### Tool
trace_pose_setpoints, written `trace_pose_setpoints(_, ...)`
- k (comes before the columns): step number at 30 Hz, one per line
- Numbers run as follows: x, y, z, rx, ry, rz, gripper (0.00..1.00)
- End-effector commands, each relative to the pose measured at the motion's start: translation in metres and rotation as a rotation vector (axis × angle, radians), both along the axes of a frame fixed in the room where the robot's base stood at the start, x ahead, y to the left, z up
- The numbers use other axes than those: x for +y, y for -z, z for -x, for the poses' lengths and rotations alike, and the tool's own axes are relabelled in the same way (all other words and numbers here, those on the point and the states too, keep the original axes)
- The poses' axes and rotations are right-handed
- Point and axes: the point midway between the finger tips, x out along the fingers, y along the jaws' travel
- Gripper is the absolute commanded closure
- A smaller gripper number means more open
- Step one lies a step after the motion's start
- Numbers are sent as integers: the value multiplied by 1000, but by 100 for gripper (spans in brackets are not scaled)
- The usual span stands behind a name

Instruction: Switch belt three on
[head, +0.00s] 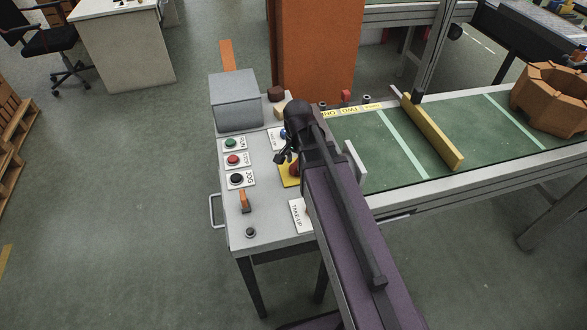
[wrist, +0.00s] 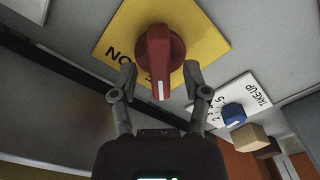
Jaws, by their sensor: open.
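A red rotary switch (wrist: 158,55) sits on a yellow plate (wrist: 205,22) in the wrist view. The plate reads "ON", seen upside down, at its left; other lettering is partly hidden. The white mark on the knob points toward the picture's bottom. My gripper (wrist: 160,72) is open, with one finger on each side of the knob's lower end; contact cannot be told. In the head view the yellow plate (head: 287,178) and red knob (head: 294,169) are mostly hidden by my gripper (head: 281,158). No belt number is readable on the plate.
The panel (head: 262,217) also carries green (head: 232,143), red (head: 233,160) and black (head: 236,179) buttons and an orange lever (head: 244,201). A blue take-up knob (wrist: 233,114) and tan block (wrist: 249,137) are close by. A grey box (head: 235,105) stands behind; the green conveyor (head: 385,150) lies right.

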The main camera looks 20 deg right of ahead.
Motion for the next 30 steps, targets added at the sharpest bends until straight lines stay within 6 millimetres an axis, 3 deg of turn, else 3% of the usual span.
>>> trace_pose_setpoints(6,0,12,0,0,0,0,40)
trace_pose_setpoints(19,0,13,0,0,1,0,40)
trace_pose_setpoints(20,0,13,0,0,1,0,43)
trace_pose_setpoints(24,0,13,0,0,1,0,85)
trace_pose_setpoints(26,0,13,0,0,1,0,100)
trace_pose_setpoints(29,0,13,0,0,1,0,100)
trace_pose_setpoints(30,17,13,0,1,-8,-1,100)
